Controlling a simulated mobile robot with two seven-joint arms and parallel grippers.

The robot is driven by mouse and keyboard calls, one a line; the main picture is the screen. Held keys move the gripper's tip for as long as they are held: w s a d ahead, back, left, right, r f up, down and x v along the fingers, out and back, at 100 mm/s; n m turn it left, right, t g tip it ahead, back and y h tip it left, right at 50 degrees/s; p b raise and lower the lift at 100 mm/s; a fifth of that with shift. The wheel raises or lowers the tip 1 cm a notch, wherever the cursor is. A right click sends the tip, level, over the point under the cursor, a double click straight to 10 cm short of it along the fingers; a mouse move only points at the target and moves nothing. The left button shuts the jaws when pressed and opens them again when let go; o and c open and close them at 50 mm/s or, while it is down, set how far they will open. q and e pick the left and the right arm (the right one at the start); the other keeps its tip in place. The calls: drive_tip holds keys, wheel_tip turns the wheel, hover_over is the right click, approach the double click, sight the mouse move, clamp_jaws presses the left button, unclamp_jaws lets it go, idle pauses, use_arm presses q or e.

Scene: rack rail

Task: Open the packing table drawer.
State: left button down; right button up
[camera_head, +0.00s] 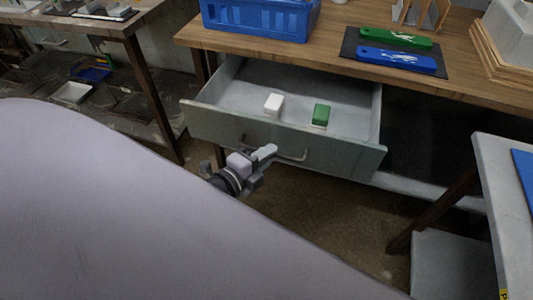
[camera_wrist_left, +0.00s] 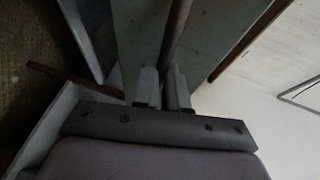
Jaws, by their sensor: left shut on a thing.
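The packing table drawer (camera_head: 225,127) is pulled well out from under the wooden packing table (camera_head: 300,57). A white block (camera_head: 273,104) and a green-topped block (camera_head: 321,115) lie inside it. The drawer handle (camera_head: 293,158) is a thin bar on the grey-green front. My left gripper (camera_head: 268,152) is at the handle, shut on it. In the left wrist view the fingers of my left gripper (camera_wrist_left: 165,90) close around the dark handle bar (camera_wrist_left: 177,35). My right gripper is in neither view.
A blue crate (camera_head: 262,19) and a dark mat with a green and a blue item (camera_head: 396,60) are on the tabletop. A grey side table (camera_head: 505,200) stands at the right. Another bench (camera_head: 75,22) stands at the left. The floor before the drawer is clear.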

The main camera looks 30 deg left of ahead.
use_arm(q)
drive_tip(key=c, duration=1.2)
unclamp_jaws()
drive_tip(key=shift+s, duration=0.15)
drive_tip(key=shift+v, duration=3.45)
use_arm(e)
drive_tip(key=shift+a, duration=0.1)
use_arm(q)
drive_tip(key=shift+a, duration=0.1)
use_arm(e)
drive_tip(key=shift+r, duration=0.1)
